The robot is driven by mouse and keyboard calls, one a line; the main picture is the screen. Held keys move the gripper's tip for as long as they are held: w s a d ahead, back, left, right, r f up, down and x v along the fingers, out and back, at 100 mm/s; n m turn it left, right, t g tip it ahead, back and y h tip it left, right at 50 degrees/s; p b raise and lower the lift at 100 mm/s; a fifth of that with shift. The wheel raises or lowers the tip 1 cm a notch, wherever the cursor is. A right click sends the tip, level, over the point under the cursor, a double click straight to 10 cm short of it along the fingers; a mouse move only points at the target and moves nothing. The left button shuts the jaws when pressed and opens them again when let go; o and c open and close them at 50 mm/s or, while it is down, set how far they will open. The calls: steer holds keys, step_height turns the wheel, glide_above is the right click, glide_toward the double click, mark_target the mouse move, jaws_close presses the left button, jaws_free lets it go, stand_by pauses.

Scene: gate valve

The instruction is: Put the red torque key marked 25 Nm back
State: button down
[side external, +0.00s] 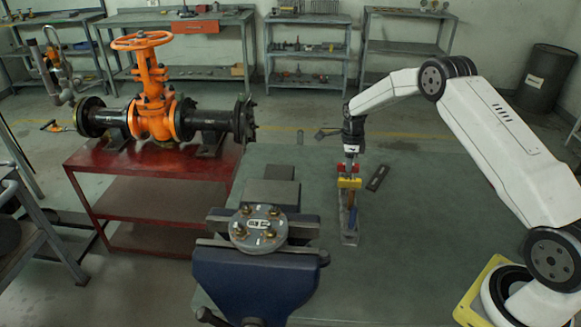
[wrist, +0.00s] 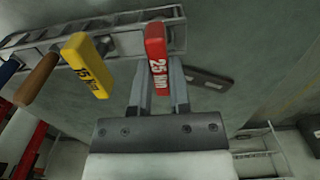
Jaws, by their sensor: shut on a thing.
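The red torque key (wrist: 157,56), marked 25 Nm, is between the fingers of my gripper (wrist: 159,82), which is shut on its handle. In the side view the red key (side external: 357,169) shows just under my gripper (side external: 351,160), at the far end of the metal key rack (side external: 349,239). In the wrist view its handle overlaps the right end of the rack (wrist: 120,18). Whether its shank is seated in the rack is hidden. A yellow key (wrist: 86,66), its mark seemingly 15 Nm, stands in the rack beside it; it also shows in the side view (side external: 349,183).
A wooden-handled tool (wrist: 37,78) and a blue-handled one (wrist: 8,70) stand farther along the rack. A dark flat bar (side external: 378,178) lies right of it. A blue vise (side external: 255,280) holding a round flange (side external: 258,229) stands left. The bench right of the rack is mostly clear.

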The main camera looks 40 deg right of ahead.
steer(key=shift+f, duration=0.1)
steer(key=c, duration=0.6)
jaws_free()
step_height(320, 180, up, 12)
steer(key=shift+r, duration=0.15)
steer(key=shift+a, duration=0.15)
stand_by(0.5)
